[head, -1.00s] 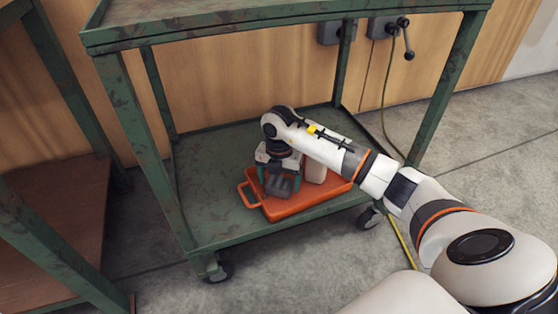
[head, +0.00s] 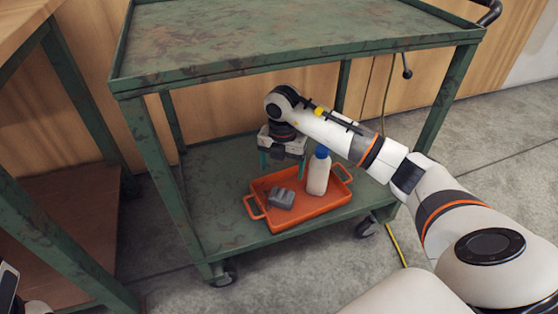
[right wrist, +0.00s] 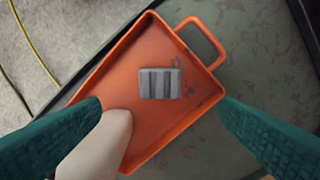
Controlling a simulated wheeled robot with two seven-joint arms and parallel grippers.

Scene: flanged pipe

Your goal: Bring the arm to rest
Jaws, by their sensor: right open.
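My right gripper (head: 283,162) is open and empty. It points down above an orange tray (head: 300,219) on the lower shelf of the green cart. Its two teal fingers (right wrist: 160,120) stand wide apart in the right wrist view. A grey block (head: 281,199) lies in the tray below the gripper, apart from it; it also shows in the right wrist view (right wrist: 160,83). A white bottle with a blue cap (head: 319,175) stands upright in the tray, right of the block. In the head view, a small part at the lower left edge may belong to my left arm; no left gripper shows.
The cart's upper shelf (head: 300,30) lies above and behind my right forearm, and its green legs (head: 160,185) stand at the corners. A wooden-shelved bench (head: 70,225) is at the left. A yellow cable (head: 398,245) lies on the floor at the right.

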